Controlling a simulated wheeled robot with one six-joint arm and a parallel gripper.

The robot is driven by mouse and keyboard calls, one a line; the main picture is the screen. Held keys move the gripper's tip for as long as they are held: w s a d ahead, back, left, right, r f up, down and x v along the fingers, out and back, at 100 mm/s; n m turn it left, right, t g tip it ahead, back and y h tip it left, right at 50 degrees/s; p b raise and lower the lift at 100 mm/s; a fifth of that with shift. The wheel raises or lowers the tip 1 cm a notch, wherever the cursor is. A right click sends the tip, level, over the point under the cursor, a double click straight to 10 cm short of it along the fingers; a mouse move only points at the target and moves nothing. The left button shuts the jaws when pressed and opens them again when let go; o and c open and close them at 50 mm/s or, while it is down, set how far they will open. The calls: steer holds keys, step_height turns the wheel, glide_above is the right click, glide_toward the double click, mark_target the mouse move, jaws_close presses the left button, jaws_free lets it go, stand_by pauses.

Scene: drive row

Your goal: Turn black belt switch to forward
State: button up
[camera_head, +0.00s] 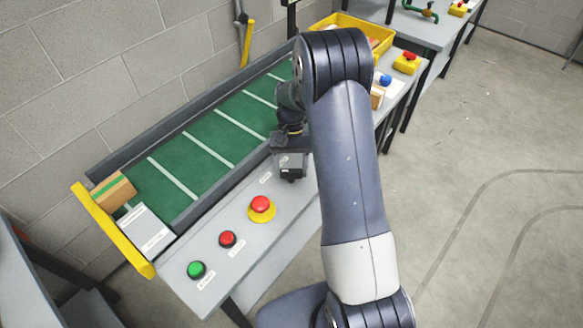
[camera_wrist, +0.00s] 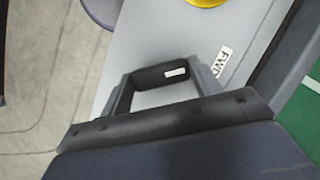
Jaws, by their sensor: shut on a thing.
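The black belt switch (camera_wrist: 155,77) shows in the wrist view as a bar-shaped knob with a white mark near its right end. That marked end lies toward the white FWD label (camera_wrist: 224,60) on the grey panel. My gripper (camera_wrist: 164,87) is shut on the knob, one finger at each end of it. In the head view my gripper (camera_head: 290,172) is down at the panel's right part and hides most of the switch. A small white label (camera_head: 265,177) lies left of it, its text too small to read.
The grey panel (camera_head: 215,293) also carries a green button (camera_head: 196,269), a red button (camera_head: 228,239) and a red mushroom button (camera_head: 261,204) on a yellow base. The green conveyor belt (camera_head: 180,170) runs behind, with a cardboard box (camera_head: 112,192) at its left end.

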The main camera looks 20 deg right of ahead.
steer(key=shift+n+h, duration=0.3)
steer(key=shift+n, duration=0.4)
steer(key=o, duration=1)
steer(key=b+v, duration=0.1)
steer(key=v, duration=1)
steer(key=shift+f, duration=0.1)
steer(key=p+x, duration=0.1)
steer(key=x, duration=1)
steer(key=shift+m, duration=0.3)
